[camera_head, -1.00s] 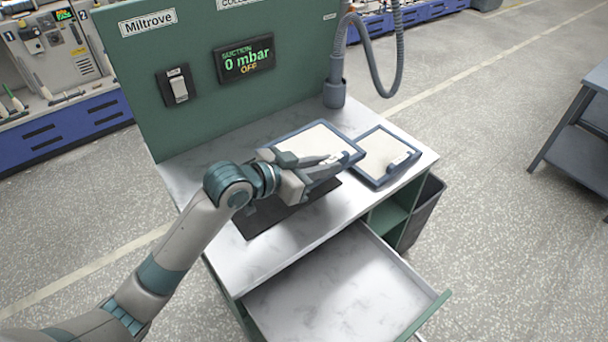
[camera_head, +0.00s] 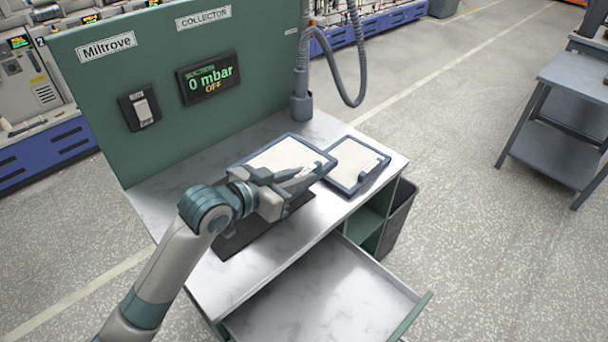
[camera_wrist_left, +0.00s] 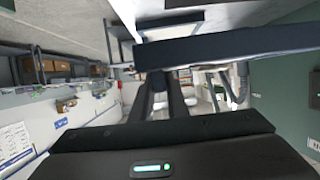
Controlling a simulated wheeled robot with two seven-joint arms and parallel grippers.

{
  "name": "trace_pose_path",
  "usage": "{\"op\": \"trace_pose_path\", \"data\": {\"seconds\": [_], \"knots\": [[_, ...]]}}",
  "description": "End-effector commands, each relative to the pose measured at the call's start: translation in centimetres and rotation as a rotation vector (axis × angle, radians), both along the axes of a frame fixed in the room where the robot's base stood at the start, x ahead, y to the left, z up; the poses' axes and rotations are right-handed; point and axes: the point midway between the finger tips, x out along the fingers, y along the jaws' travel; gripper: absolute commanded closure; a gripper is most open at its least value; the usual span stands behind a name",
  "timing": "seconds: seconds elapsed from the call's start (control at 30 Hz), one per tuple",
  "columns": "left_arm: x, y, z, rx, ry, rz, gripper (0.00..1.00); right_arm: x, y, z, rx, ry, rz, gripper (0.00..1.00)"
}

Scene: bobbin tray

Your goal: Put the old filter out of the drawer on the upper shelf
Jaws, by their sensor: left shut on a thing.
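My left gripper (camera_head: 290,177) is shut on a flat filter (camera_head: 285,152) with a blue frame and a cream face. It holds this filter over the bench top, above a dark mat. In the left wrist view the filter's dark frame edge (camera_wrist_left: 235,45) crosses in front of the fingers. A second blue-framed filter (camera_head: 352,160) lies to its right near the bench's right edge. The frames do not clearly tell which is old. The drawer (camera_head: 325,300) is pulled open and looks empty. A green shelf (camera_head: 362,224) shows in the bench's open right side. My right gripper is out of view.
The dark mat (camera_head: 235,240) lies on the white bench top (camera_head: 175,180). A green panel (camera_head: 90,90) with a switch and display stands behind; a grey hose (camera_head: 345,85) hangs beside it. A dark bin (camera_head: 398,215) stands right. A grey two-level table (camera_head: 580,80) stands farther right.

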Motion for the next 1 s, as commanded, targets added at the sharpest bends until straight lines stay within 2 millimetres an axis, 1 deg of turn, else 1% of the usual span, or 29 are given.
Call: {"op": "trace_pose_path", "data": {"seconds": [0.07,0.17,0.27,0.5,0.6,0.7,0.77,1.0], "knots": [[-0.5,0.9,-0.4,-0.003,0.000,0.047,1.00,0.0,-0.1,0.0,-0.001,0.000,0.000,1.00],[-1.2,2.7,-1.1,-0.003,0.003,0.137,1.00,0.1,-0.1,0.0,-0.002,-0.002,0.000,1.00],[-2.1,5.4,-1.8,-0.004,0.002,0.253,1.00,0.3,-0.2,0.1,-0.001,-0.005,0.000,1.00],[-5.4,13.0,-2.9,-0.005,0.004,0.558,1.00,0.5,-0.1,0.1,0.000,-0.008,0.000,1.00],[-6.7,15.4,-3.1,-0.005,0.004,0.652,1.00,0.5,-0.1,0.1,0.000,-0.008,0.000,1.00],[-7.5,17.0,-3.1,-0.003,-0.001,0.709,1.00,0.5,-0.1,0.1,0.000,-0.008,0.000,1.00],[-7.7,17.5,-3.1,-0.003,-0.002,0.727,1.00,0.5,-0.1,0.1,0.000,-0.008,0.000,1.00],[-7.8,17.6,-3.1,-0.002,-0.003,0.734,1.00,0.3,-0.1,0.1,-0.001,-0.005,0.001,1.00]]}}
